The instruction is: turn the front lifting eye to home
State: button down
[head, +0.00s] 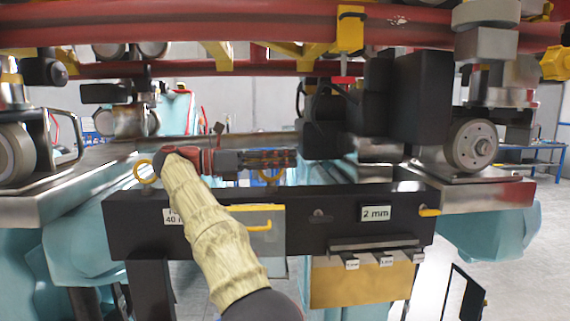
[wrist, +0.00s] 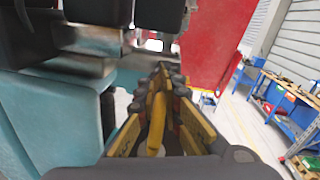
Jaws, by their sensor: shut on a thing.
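My gripper (head: 280,158) reaches to the right above a long black beam. A yellow lifting eye (head: 270,176) stands on the beam beneath its fingers, partly hidden by them. In the wrist view my gripper (wrist: 167,78) has its two yellow-sided fingers close together, with the yellow eye (wrist: 157,124) between them. My gripper is shut on this eye. A second yellow lifting eye (head: 146,171) shows as an open ring at the beam's left end, beside my arm. The frames do not show clearly which eye is the front one, nor the held eye's exact angle.
The black beam (head: 340,236) carries a "2 mm" label (head: 375,213) and a yellow handle (head: 429,212). Red rails (head: 200,27) and wheel units (head: 470,146) hang close above. A tan block (head: 350,284) hangs below. A blue workbench (wrist: 290,105) stands far right in the wrist view.

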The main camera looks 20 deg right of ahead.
jog(key=shift+m+g, duration=0.3)
jog(key=shift+g, duration=0.1)
dwell(0.3)
jog(key=c, duration=2)
grip_release()
jog(key=shift+o, duration=0.5)
jog(key=shift+r+t, duration=0.1)
jog(key=shift+t, duration=0.2)
